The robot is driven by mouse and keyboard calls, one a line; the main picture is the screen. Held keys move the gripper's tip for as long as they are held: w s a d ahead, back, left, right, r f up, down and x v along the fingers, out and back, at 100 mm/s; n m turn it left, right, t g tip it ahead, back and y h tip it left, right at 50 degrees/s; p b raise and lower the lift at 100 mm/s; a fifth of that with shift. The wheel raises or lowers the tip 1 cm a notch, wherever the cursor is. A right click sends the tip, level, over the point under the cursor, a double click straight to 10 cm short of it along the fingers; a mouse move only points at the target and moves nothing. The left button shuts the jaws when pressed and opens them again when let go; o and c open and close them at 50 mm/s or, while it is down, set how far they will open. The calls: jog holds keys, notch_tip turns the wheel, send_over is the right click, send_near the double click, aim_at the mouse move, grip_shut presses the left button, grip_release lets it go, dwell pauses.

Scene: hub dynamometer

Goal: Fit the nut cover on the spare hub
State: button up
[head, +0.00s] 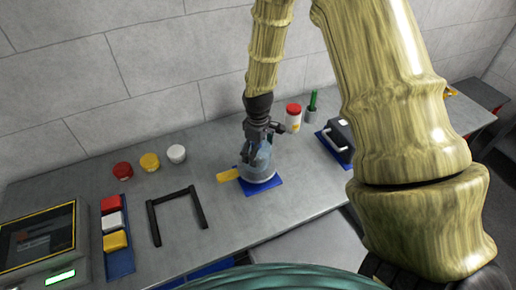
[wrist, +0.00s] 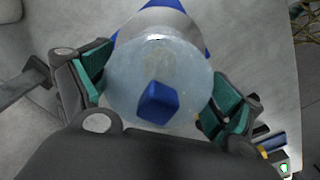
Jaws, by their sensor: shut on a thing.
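The nut cover, a translucent pale-blue round piece (wrist: 142,62) with a blue square knob (wrist: 158,103), sits between the green pads of my gripper (wrist: 158,85) in the wrist view. In the head view my gripper (head: 258,152) points down and is shut on the cover (head: 262,160). The spare hub, a pale round body (head: 262,180), is directly under the cover on a blue mat (head: 263,190). Part of the hub (wrist: 165,14) shows beyond the cover in the wrist view. The cover hides most of the hub, so I cannot tell whether the two touch.
A red-lidded jar (head: 293,118), a green upright item (head: 312,104) and a black device with a handle (head: 340,138) stand to the right.

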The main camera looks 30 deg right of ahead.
jog(key=shift+s+f+b, duration=0.1)
jog(key=shift+f+b, duration=0.2)
jog(key=shift+f, duration=0.45)
jog(key=shift+r, duration=0.1)
jog(key=shift+f, duration=0.65)
dwell(1.5)
jog(key=o, duration=0.7)
jog(key=shift+o, duration=0.2)
jog(key=shift+r, duration=0.1)
